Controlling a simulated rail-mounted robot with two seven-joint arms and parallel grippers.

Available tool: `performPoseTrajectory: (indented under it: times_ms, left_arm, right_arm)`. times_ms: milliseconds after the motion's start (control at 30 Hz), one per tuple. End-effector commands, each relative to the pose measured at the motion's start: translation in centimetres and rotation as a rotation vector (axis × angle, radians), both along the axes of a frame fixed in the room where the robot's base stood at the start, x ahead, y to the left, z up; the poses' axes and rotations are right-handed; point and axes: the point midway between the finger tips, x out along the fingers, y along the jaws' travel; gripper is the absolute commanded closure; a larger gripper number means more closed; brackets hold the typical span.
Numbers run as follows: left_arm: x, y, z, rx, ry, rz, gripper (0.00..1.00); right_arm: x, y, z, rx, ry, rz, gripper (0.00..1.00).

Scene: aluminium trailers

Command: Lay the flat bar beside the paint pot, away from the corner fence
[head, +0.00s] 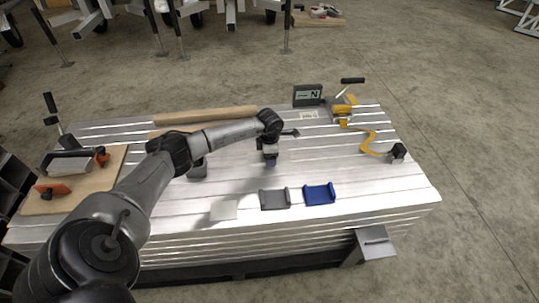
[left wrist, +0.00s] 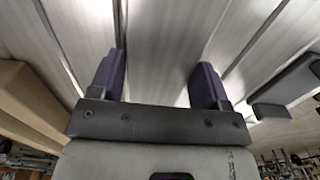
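My left gripper (head: 270,160) is over the middle of the slatted aluminium bed (head: 330,225), pointing down. In the left wrist view its two purple fingers (left wrist: 155,82) stand wide apart with only bare metal slats between them. A long tan bar (head: 205,115) lies along the back of the bed; I cannot tell whether it is the flat bar. A dark piece (head: 291,133) is just right of the gripper. I cannot make out a paint pot or a corner fence for certain. My right gripper is not in view.
A grey cradle (head: 275,199) and a blue cradle (head: 320,194) sit near the front edge. A wooden board (head: 112,165) with orange-handled tools is at left. A display box (head: 308,95) and a yellow clamp (head: 342,112) are at back right. The front right is bare.

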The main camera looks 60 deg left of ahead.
Motion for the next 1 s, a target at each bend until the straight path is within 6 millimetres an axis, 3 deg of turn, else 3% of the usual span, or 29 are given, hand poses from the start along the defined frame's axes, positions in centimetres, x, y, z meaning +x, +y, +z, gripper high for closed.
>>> performPoseTrajectory:
  times_ms: [200, 500, 1000]
  left_arm:
    - [0.0, 0.0, 0.0, 0.0, 0.0, 0.0, 0.11]
    - [0.0, 0.0, 0.6, 0.0, 0.0, -0.001, 0.11]
    - [0.0, 0.0, 9.3, 0.001, -0.003, -0.001, 0.11]
  right_arm:
    - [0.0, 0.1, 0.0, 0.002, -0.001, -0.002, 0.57]
    - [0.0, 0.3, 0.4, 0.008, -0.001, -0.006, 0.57]
    - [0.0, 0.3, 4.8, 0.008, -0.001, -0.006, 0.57]
